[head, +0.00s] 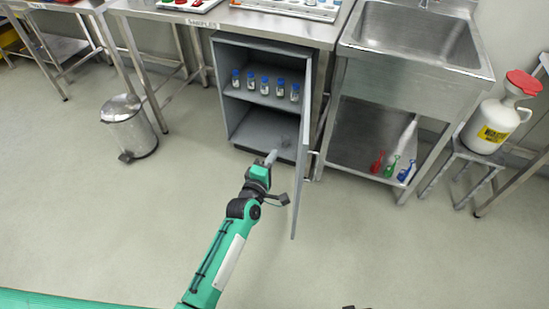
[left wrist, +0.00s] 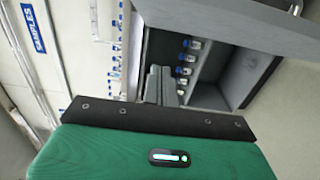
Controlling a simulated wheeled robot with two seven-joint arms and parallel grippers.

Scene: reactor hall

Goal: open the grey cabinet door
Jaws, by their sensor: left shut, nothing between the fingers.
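The grey cabinet (head: 266,122) stands under the steel bench, with its front open. Its grey door (head: 302,150) is swung wide out on the right side, seen nearly edge-on in the head view. In the left wrist view the door (left wrist: 235,22) crosses the top right. My left gripper (head: 271,157) is in front of the cabinet opening, to the left of the door. Its fingers (left wrist: 159,84) are shut with nothing between them. In the head view I cannot tell whether the gripper touches the door. My right gripper is not in view.
Several blue-capped bottles (head: 265,86) stand on the cabinet shelf. A steel pedal bin (head: 129,127) is at the left. A sink unit (head: 415,45) stands right of the cabinet. A white jug with a red cap (head: 492,125) sits on a stool. The floor in front is clear.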

